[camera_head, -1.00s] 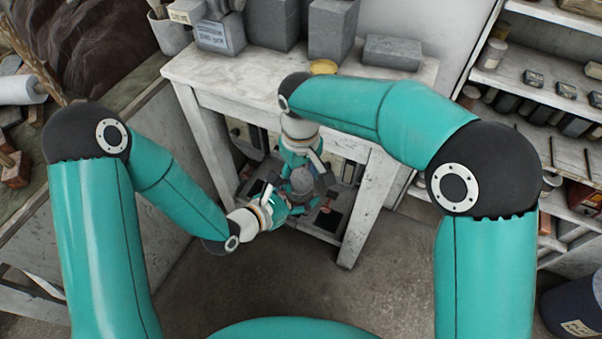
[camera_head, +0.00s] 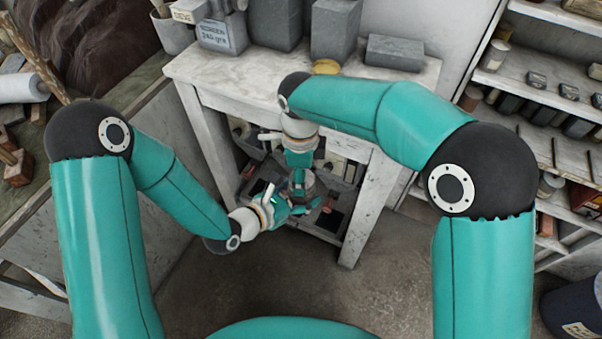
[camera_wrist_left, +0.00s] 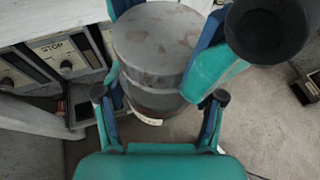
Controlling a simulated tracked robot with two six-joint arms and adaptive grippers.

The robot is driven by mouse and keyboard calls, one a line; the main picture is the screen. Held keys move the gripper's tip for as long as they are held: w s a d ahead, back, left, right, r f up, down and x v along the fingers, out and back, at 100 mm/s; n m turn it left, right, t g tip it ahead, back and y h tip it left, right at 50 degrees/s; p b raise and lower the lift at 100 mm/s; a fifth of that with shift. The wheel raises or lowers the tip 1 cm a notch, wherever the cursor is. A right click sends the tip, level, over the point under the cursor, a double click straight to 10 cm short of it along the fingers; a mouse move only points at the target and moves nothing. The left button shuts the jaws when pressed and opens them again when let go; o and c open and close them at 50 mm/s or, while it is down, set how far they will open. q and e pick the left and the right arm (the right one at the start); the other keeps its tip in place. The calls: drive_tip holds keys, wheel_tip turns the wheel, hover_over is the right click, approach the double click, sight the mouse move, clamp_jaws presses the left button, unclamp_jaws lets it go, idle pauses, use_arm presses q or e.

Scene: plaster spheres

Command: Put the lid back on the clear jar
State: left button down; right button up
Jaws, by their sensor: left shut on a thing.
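In the left wrist view a round grey lid (camera_wrist_left: 155,38) with brownish stains sits over the jar (camera_wrist_left: 150,100); I cannot see any clear gap between them. My left gripper (camera_wrist_left: 160,98) is shut on the jar, one finger on each side. In the head view my left gripper (camera_head: 290,208) is low in front of the white table. My right gripper (camera_head: 300,180) reaches down from above at the same spot. Its fingers lie on both sides of the lid in the left wrist view, but whether they grip it is unclear. The jar is mostly hidden in the head view.
The white table (camera_head: 225,75) carries grey blocks (camera_head: 395,52) and a small yellow dish (camera_head: 326,67). Its legs and lower shelf stand close around both grippers. Shelves (camera_head: 545,75) line the right side. The floor (camera_head: 290,270) in front is bare.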

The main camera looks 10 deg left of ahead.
drive_tip(key=m, duration=0.6)
drive_tip(key=shift+w, duration=0.15)
drive_tip(key=o, duration=0.8)
drive_tip(key=shift+r, duration=2.3)
drive_tip(key=shift+c, duration=0.5)
